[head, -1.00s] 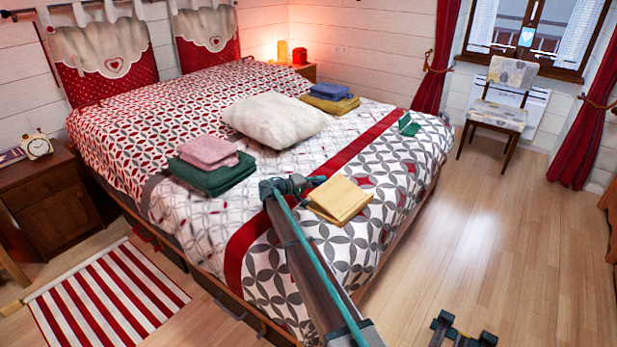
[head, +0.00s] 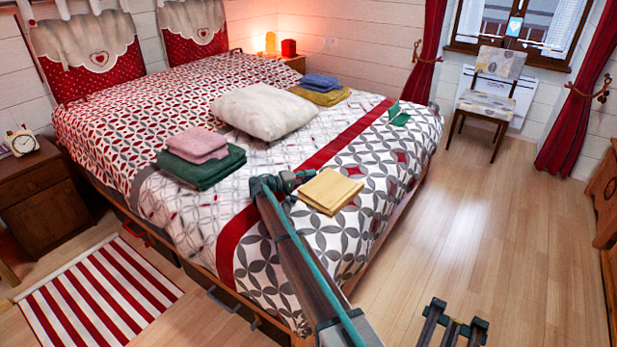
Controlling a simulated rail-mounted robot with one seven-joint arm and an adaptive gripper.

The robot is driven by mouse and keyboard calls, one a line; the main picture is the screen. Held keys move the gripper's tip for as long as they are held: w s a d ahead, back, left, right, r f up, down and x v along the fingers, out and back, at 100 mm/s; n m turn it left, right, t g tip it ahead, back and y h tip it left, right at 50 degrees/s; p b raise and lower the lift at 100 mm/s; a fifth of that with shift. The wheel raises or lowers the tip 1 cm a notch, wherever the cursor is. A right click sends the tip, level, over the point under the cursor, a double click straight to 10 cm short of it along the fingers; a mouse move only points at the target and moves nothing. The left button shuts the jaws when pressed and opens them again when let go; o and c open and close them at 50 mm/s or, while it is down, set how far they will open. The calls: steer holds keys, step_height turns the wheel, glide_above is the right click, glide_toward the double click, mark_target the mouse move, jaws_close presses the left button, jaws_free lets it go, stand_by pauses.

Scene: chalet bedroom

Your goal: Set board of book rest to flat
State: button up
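A small green folding object (head: 399,117), which looks like the book rest, sits on the bed's right part, just beyond the red stripe. One green panel seems to stand tilted up from a flat part; its exact angle is too small to tell. My gripper (head: 304,177) is at the end of my long arm, over the foot part of the bed. It is to the left of and nearer than the green object, well apart from it. Its fingers are too small and dark to tell whether they are open or shut.
A tan folded cloth (head: 329,190) lies right beside my gripper. Pink (head: 197,144) and dark green (head: 201,169) cloths are stacked to the left. A pillow (head: 263,110) and blue and yellow cloths lie farther back.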

stand_by(0.3)
steer(key=v, duration=1.2)
